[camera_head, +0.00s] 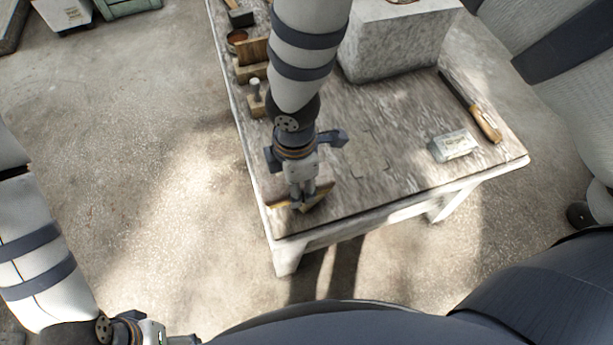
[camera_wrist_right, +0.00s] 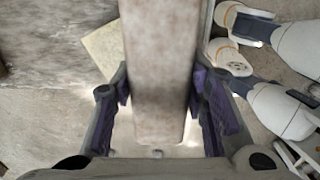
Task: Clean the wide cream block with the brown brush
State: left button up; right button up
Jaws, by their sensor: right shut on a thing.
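My right gripper (camera_head: 304,203) is over the near left corner of the table and points down. It is shut on the brown brush, whose long brown-grey body (camera_wrist_right: 160,75) fills the space between the fingers in the right wrist view. In the head view the fingers hide much of it. A flat cream piece (camera_wrist_right: 103,50), likely the wide cream block, shows beside and behind the brush; I cannot tell whether they touch. In the head view a yellowish edge (camera_head: 279,204) shows beside the fingertips. My left gripper (camera_head: 158,334) is at the bottom left, cut by the frame and away from the table.
The worn table (camera_head: 385,175) has free room in its middle. A large grey stone block (camera_head: 390,45) stands at the back. A small pale labelled block (camera_head: 453,145) and a wooden-handled tool (camera_head: 485,123) lie at the right. A small wooden stamp-like tool (camera_head: 255,98) stands at the left edge.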

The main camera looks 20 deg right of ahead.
jog(key=shift+a, duration=0.5)
jog(key=shift+d, duration=2.25)
jog(key=shift+a, duration=2.25)
jog(key=shift+d+r, duration=0.35)
jog(key=shift+d, duration=0.25)
jog(key=shift+d+r, duration=0.3)
jog(key=shift+d, duration=0.25)
jog(key=shift+f, duration=0.7)
jog(key=shift+d, duration=0.1)
